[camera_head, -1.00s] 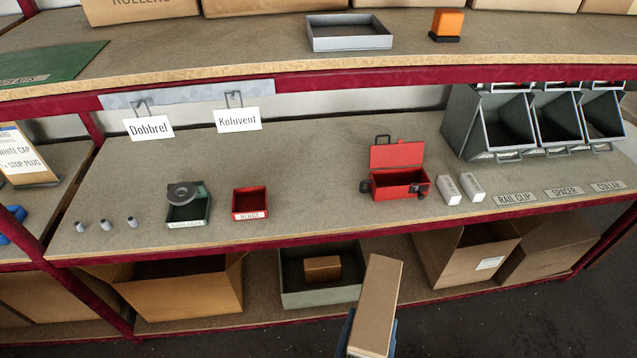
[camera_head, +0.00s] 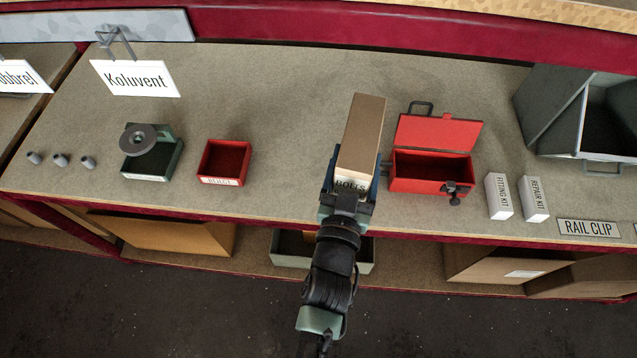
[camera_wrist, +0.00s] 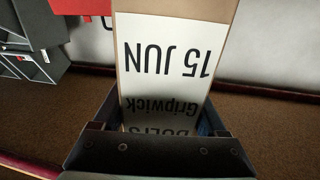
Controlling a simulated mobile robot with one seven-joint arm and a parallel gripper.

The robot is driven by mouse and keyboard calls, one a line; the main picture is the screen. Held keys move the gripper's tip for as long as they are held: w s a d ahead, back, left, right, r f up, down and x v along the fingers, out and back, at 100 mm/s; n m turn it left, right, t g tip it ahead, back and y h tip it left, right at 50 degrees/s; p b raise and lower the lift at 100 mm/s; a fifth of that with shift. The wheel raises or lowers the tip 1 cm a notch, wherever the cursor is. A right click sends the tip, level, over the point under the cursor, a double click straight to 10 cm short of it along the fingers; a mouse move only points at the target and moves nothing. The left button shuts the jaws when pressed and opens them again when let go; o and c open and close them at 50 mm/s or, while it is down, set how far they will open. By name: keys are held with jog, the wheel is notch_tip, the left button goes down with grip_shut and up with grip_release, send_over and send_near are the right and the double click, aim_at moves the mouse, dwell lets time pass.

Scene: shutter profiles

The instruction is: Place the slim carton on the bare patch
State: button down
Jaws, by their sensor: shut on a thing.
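My gripper (camera_head: 352,180) is shut on the slim brown carton (camera_head: 362,132) near its lower end. The carton stands out beyond the fingers over the shelf board (camera_head: 295,125), between the red tray and the red toolbox; whether it touches the board I cannot tell. In the wrist view the carton (camera_wrist: 225,20) shows a white label, upside down, reading "15 JUN", "Gripwick" and a partly hidden "BOLTS". The board is bare left of the carton, behind the red tray. The carton and gripper hide the board beneath them.
To the right are the open red toolbox (camera_head: 430,172), two white kit boxes (camera_head: 498,196) and a grey bin (camera_head: 560,112). A "Koluvent" sign (camera_head: 136,79) hangs behind.

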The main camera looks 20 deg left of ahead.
jog(key=w+a+f+n+y+b, duration=0.2)
jog(key=w+a+b, duration=0.2)
jog(key=a+b, duration=0.15)
jog(key=f+b, duration=0.2)
jog(key=f, duration=0.1)
jog(key=f+b, duration=0.2)
jog(key=f, duration=0.1)
jog(key=f+b, duration=0.3)
jog(key=shift+a, duration=0.25)
jog(key=shift+f, duration=0.15)
grip_release()
